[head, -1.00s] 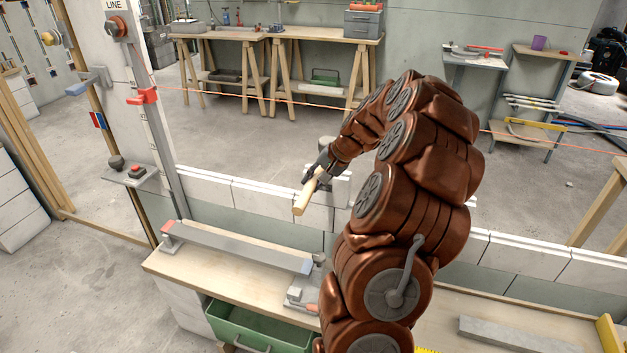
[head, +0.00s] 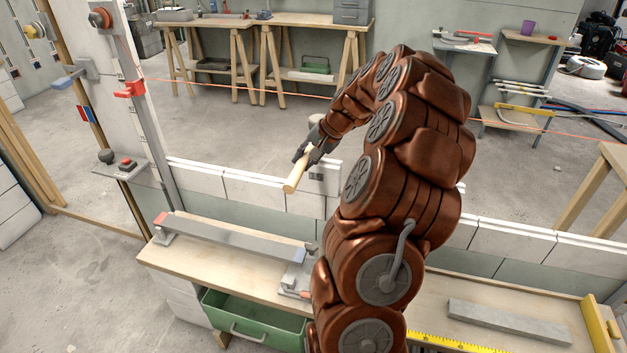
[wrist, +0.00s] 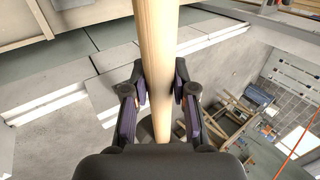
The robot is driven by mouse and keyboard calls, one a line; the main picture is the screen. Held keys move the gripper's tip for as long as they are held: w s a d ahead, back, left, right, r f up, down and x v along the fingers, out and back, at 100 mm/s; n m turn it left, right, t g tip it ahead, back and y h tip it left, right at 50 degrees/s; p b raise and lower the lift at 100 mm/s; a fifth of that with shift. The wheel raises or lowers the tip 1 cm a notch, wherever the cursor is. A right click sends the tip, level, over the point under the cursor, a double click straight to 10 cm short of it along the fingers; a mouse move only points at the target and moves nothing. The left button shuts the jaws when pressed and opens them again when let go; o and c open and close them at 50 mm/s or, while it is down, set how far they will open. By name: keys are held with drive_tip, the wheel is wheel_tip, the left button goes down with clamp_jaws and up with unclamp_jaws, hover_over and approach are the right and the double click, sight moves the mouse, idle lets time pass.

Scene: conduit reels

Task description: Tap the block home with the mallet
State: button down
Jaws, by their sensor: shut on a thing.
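My gripper (head: 307,154) is shut on the pale wooden handle of the mallet (head: 293,180), above the low wall. The wrist view shows the handle (wrist: 157,60) running between both fingers (wrist: 158,92). A grey rounded end, apparently the mallet's head, shows just beyond my gripper in the head view, partly hidden. A white block (head: 331,180) with a dark mark sits in the wall's top course, just right of and below the handle. Its top stands higher than the blocks to its left. My arm hides its right side, and I cannot tell whether the mallet touches it.
The white wall course (head: 240,185) runs left and right behind a wooden bench (head: 190,262). A long grey bar (head: 235,238) lies on the bench, above an open green drawer (head: 250,318). A red string line (head: 230,92) stretches across behind. A post (head: 140,110) stands left.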

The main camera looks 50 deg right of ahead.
idle(0.3)
drive_tip(key=shift+f, duration=0.15)
idle(1.1)
idle(0.7)
wheel_tip(320, 180, down, 5)
drive_tip(key=b, duration=0.3)
drive_tip(key=shift+r+p, duration=1)
drive_tip(key=shift+r, duration=1.45)
drive_tip(key=shift+r+p, duration=0.9)
drive_tip(key=shift+r, duration=1.45)
